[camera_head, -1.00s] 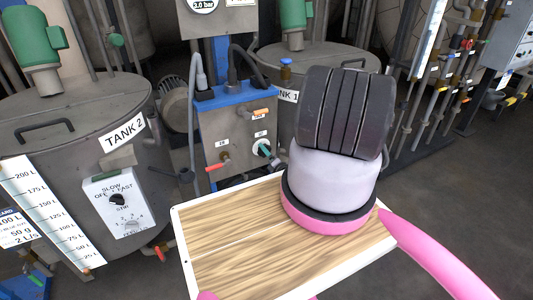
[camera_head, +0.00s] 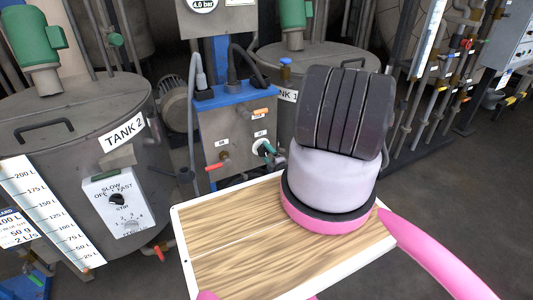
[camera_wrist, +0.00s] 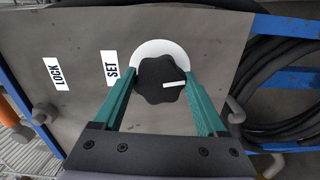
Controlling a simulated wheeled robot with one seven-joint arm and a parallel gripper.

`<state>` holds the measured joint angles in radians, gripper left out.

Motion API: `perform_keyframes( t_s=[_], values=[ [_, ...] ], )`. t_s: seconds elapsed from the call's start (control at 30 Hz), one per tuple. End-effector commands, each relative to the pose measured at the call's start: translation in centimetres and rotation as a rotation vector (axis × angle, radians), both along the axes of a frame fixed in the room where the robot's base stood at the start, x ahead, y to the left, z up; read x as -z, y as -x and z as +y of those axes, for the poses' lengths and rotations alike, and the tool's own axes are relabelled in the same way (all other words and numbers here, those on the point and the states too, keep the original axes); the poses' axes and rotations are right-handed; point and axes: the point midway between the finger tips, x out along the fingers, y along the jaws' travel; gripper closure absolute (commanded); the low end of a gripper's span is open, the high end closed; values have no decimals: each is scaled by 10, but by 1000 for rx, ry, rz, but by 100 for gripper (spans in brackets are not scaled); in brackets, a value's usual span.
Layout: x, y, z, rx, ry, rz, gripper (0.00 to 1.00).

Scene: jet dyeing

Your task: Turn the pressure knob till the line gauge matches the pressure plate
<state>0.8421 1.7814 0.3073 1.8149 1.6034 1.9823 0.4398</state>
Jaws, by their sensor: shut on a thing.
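The pressure knob (camera_wrist: 161,80) is a black lobed knob with a white pointer line, on a white round disc in the wrist view. The pointer points right and slightly up. My gripper (camera_wrist: 160,84) is shut on it, one green finger on each side. In the head view my gripper (camera_head: 269,153) reaches the panel's lower right, with the knob mostly hidden. The line gauge (camera_head: 200,4) at the top edge reads 4.0 bar. The pressure plate (camera_head: 240,2) beside it is cut off by the frame, and its value cannot be read.
A SET label (camera_wrist: 110,69) and a LOCK label (camera_wrist: 56,74) are left of the knob. Black hoses (camera_wrist: 285,85) hang on a blue frame at the right. Tank 2 (camera_head: 75,140) stands left of the panel; Tank 1 (camera_head: 315,75) stands behind it to the right.

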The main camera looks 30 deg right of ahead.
Motion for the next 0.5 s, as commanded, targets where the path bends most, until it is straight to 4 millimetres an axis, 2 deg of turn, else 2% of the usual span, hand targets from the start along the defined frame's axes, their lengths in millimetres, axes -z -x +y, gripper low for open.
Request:
perform_keyframes(
  t_s=[0.43, 0.47, 0.5],
  values=[
    [1, 1, -2, 4, -9, 4, 81],
    [1, 1, -2, 4, -9, 4, 18],
    [1, 1, -2, 4, -9, 4, 3]
  ],
)
